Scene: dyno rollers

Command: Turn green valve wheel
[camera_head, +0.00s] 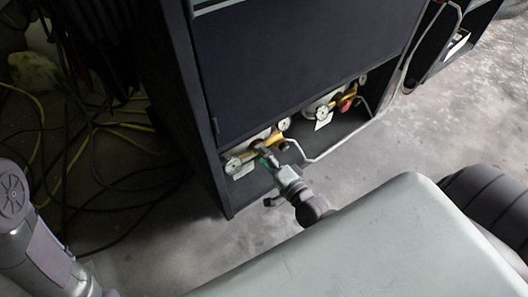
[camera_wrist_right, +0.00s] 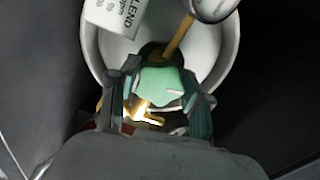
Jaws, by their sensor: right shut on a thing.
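The green valve wheel (camera_wrist_right: 160,88) shows in the right wrist view, between the fingers of my right gripper (camera_wrist_right: 155,105). It sits on brass fittings in front of a white cylinder. In the head view my right gripper (camera_head: 265,155) reaches into the low open bay of a dark cabinet and is shut on the wheel, which is mostly hidden there by the fingers. Part of my left arm shows at the lower left of the head view, but its gripper is out of the picture.
The dark cabinet (camera_head: 290,65) stands over the bay. A second valve with a red knob (camera_head: 345,103) and round gauges (camera_head: 284,124) sit to the right. A white label (camera_wrist_right: 115,14) hangs near the wheel. Cables (camera_head: 85,150) lie on the floor at left.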

